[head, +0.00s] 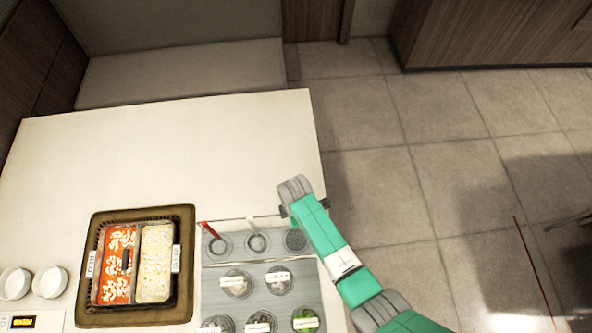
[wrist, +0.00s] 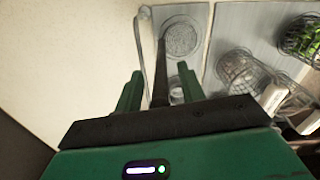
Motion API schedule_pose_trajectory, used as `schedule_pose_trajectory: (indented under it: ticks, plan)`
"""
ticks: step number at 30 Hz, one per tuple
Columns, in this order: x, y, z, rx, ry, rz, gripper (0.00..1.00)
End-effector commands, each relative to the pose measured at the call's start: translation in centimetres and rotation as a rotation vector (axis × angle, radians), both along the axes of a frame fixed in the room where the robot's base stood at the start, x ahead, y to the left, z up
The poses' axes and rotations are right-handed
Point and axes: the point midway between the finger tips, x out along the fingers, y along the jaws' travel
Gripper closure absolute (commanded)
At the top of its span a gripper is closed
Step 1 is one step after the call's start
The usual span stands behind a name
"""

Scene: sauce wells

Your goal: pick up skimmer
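The skimmer (head: 295,240) sits in the rightmost well of the back row, and its round mesh head also shows in the wrist view (wrist: 181,40). A dark handle (wrist: 161,70), seemingly the skimmer's, runs down between my fingers. My gripper (wrist: 159,85) is open, its green fingers apart on either side of that handle with gaps visible. In the head view my gripper (head: 288,207) hangs at the panel's back right corner; its fingertips are mostly hidden there.
The grey well panel (head: 222,258) holds a red-handled ladle (head: 210,231), a white-handled one (head: 252,224) and several food cups, one with greens (head: 305,320). A brown tray (head: 186,265) with two foods and white bowls (head: 49,281) lie left. The back counter (head: 170,150) is clear.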

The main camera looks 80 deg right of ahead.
Motion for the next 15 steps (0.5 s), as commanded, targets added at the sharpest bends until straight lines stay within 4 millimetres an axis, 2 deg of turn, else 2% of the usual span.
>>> schedule_pose_trajectory:
  ticks: [1, 5, 6, 15]
  plan:
    - [0.0, 0.01, 0.0, 0.0, 0.0, 0.0, 0.72]
    - [0.0, 0.02, 0.01, 0.0, 0.0, 0.0, 0.97]
    - [0.0, 0.02, 0.01, 0.0, 0.0, 0.0, 1.0]
    - [0.02, 0.0, 0.18, -0.001, 0.0, 0.0, 1.0]
